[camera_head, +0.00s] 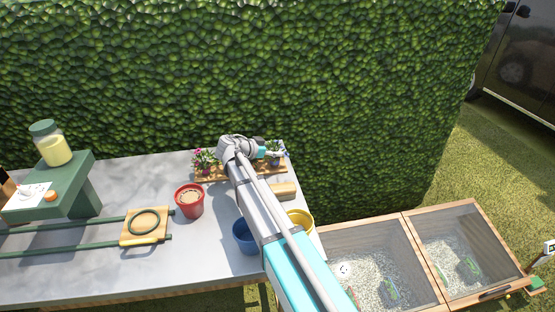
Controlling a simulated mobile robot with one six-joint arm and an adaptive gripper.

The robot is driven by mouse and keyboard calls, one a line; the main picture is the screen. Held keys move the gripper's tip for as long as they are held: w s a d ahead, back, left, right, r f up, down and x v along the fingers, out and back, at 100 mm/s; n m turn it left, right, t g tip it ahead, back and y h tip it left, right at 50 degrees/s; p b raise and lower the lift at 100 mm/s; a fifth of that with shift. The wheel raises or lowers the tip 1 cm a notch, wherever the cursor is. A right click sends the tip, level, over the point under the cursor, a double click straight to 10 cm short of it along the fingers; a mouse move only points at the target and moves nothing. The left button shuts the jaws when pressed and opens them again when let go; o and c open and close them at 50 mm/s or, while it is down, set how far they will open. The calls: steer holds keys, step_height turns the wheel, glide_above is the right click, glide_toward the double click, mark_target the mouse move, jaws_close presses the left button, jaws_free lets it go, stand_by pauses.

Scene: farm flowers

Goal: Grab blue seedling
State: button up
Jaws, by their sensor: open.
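The blue seedling (273,159), a small green plant with bluish flowers, stands at the right end of a wooden rack (228,174) at the back of the table. My gripper (281,153) is open at this plant, reaching in from the left. My gripper and wrist hide part of the plant. The fingers are small here, and I cannot tell whether they touch it. A seedling with pink flowers (205,160) stands at the left end of the rack. My arm hides the middle of the rack.
A red pot (189,201), a blue pot (244,236) and a yellow pot (300,220) stand on the grey table (100,257). A tan block (284,191) lies near the right edge. A green machine (60,190) stands left. A hedge (230,70) rises close behind.

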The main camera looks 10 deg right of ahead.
jaws_close()
stand_by(0.3)
steer(key=shift+r, duration=0.2)
step_height(320, 180, up, 2)
steer(key=p, duration=0.2)
steer(key=shift+r+p, duration=0.1)
steer(key=shift+p, duration=0.25)
steer(key=s+a+r+p, duration=0.7)
steer(key=s+r+p, duration=0.3)
steer(key=s, duration=0.2)
steer(key=shift+r, duration=0.2)
stand_by(0.4)
